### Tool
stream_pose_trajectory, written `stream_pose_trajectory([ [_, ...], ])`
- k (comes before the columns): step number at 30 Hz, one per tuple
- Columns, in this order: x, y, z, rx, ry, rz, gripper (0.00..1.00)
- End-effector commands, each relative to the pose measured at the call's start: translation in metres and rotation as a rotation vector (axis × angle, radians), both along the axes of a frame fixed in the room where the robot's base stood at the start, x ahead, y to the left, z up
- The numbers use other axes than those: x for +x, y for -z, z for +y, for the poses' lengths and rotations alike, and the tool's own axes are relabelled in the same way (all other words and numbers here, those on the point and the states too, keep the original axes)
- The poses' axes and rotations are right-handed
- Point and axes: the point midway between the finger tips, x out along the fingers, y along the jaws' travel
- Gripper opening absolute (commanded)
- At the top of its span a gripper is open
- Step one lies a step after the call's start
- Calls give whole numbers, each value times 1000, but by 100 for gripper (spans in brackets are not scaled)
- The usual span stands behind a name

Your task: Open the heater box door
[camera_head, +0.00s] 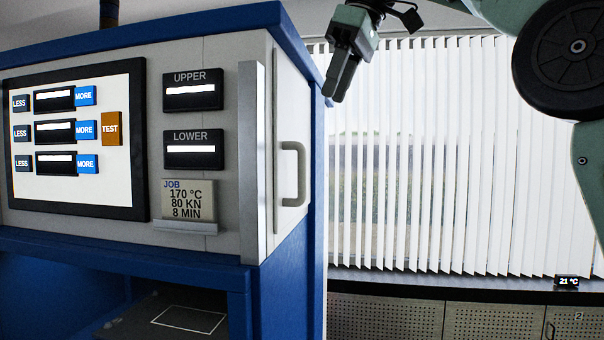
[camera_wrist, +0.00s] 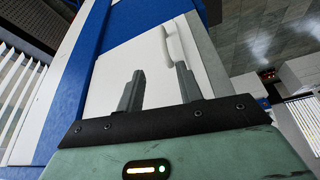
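The heater box door (camera_head: 291,110) is a light grey panel on the right side face of the press. It looks shut and carries a pale upright bar handle (camera_head: 294,174). My gripper (camera_head: 336,94) is up and to the right of the handle in the head view, clear of it, with its fingers pointing down. In the wrist view the two dark fingers (camera_wrist: 161,68) stand apart with nothing between them. The handle (camera_wrist: 171,43) lies beyond the fingertips there, near the right finger, against the white door (camera_wrist: 120,65).
The press front (camera_head: 225,55) has a control screen (camera_head: 78,185), two displays and a job card (camera_head: 188,199). A blue frame surrounds the door. A window with blinds (camera_head: 430,150) and a low cabinet (camera_head: 390,318) stand behind. The space right of the door looks free.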

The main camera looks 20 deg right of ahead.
Motion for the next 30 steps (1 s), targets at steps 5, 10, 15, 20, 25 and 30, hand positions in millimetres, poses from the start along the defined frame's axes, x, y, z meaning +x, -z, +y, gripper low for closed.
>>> stream_pose_trajectory([
  [5,-6,-4,1,-2,-27,-6,36],
  [10,-1,19,8,-2,-27,-3,36],
  [15,7,51,17,-3,-25,-2,36],
  [20,16,79,27,-3,-25,-3,36],
  [25,25,110,37,-3,-26,-2,36],
  [30,32,134,44,-3,-25,-4,36],
])
